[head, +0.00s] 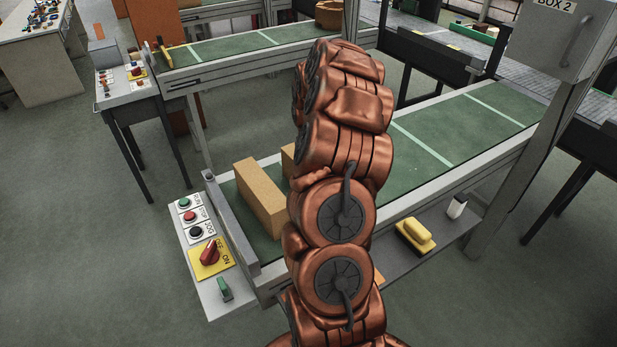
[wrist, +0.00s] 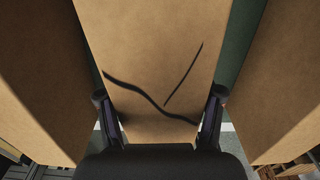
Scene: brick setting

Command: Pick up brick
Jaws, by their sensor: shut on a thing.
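In the wrist view a tan brick (wrist: 150,45) with black drawn lines on its face lies between the two fingers of my gripper (wrist: 159,96). The fingers press on its two sides, shut on it. Two more tan bricks stand on either side, a left brick (wrist: 35,70) and a right brick (wrist: 285,90), with narrow green gaps between. In the head view one brick (head: 259,198) lies on the near green conveyor (head: 412,175), left of my arm. Part of another brick (head: 288,158) shows behind my arm. My gripper is hidden there.
A control panel (head: 205,245) with buttons and a red switch sits at the conveyor's left end. A yellow object (head: 416,234) lies on the side shelf. A grey box marked BOX 2 (head: 560,38) stands at right. The belt right of my arm is clear.

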